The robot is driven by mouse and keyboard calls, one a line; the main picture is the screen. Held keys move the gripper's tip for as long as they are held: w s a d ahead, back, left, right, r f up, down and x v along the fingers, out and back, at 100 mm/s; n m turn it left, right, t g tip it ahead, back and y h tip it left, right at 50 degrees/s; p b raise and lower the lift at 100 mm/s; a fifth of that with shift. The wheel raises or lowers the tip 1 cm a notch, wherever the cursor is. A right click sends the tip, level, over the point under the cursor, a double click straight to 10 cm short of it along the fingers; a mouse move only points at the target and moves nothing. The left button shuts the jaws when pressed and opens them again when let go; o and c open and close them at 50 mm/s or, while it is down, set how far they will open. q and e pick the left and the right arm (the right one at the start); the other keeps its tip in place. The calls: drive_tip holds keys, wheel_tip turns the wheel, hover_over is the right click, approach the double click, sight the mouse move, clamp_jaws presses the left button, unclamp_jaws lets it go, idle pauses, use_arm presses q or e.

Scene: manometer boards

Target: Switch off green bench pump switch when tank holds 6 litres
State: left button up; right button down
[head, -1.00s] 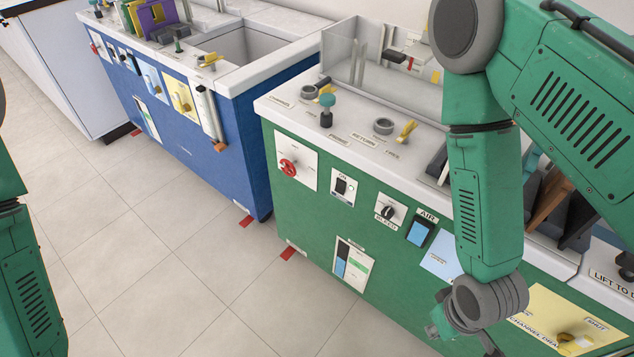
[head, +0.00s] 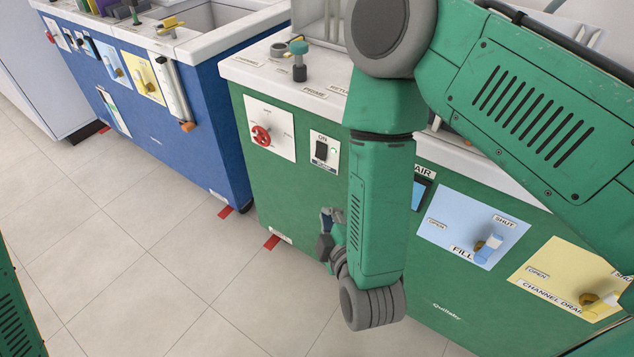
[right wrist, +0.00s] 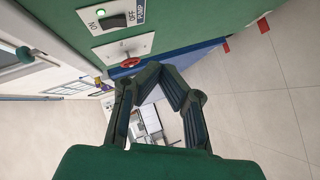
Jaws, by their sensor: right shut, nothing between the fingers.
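The pump switch (head: 323,151) is a black rocker on a white plate marked ON on the green bench (head: 290,185). In the right wrist view the switch (right wrist: 115,20) shows ON and OFF labels, a PUMP tag and a lit green lamp (right wrist: 100,12). My right gripper (head: 327,218) is shut and empty, below the switch and apart from it. In the right wrist view its fingers (right wrist: 161,70) close together. The clear tank (head: 318,20) on the bench top is mostly hidden by my right arm. Its water level cannot be read. My left gripper is out of view.
A red knob (head: 261,135) sits left of the switch. Right of my arm are a blue FILL plate (head: 464,232) and a yellow CHANNEL DRAIN plate (head: 570,281) with valve handles. A blue bench (head: 180,130) stands at the left. The tiled floor (head: 140,250) in front is clear.

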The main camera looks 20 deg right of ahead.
use_arm(q)
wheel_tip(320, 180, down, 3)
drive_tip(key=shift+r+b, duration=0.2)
drive_tip(key=shift+b, duration=0.6)
use_arm(e)
drive_tip(key=a+r+n+t, duration=0.1)
drive_tip(key=w+a+r+n+t+h, duration=0.1)
drive_tip(key=shift+a+r+t, duration=0.15)
drive_tip(key=shift+r+t, duration=0.15)
drive_tip(key=shift+r, duration=0.1)
drive_tip(key=b, duration=0.3)
approach(316, 154)
drive_tip(key=w+a, duration=0.2)
drive_tip(key=w, duration=0.2)
drive_tip(key=w+d, duration=0.1)
drive_tip(key=w+d+b, duration=0.1)
drive_tip(key=shift+w+d+f, duration=0.35)
drive_tip(key=shift+w+d, duration=0.05)
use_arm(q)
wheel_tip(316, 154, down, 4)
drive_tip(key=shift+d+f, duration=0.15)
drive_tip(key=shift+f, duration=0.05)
